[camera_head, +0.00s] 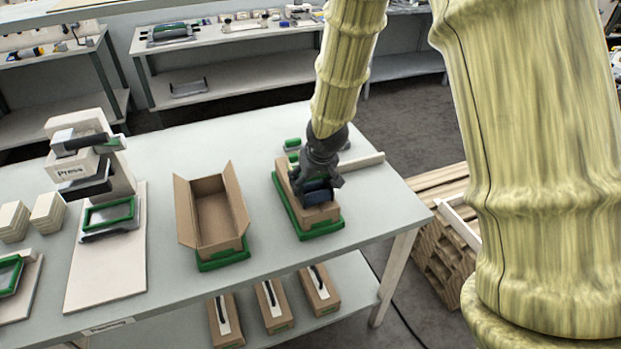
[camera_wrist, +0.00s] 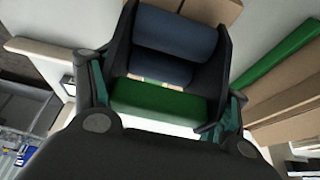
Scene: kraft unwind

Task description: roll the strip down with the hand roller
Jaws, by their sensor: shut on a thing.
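My gripper (camera_head: 318,182) is over a closed cardboard box (camera_head: 323,213) near the right end of the table. The box sits in a green tray (camera_head: 318,229). My gripper is shut on the hand roller, which has a dark blue roller (camera_head: 318,190) low over the box top. In the wrist view the blue roller (camera_wrist: 178,32) and the roller's green part (camera_wrist: 160,102) lie between my fingers. Whether the roller touches the box is not clear. The strip cannot be made out; my gripper and the roller cover much of the box top.
An open empty box (camera_head: 212,215) stands on a green base to the left. A press (camera_head: 85,160) stands further left. A pale bar (camera_head: 362,160) and a small green item (camera_head: 292,143) lie behind my gripper. Several boxes (camera_head: 272,305) are on the lower shelf. Pallets are at right.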

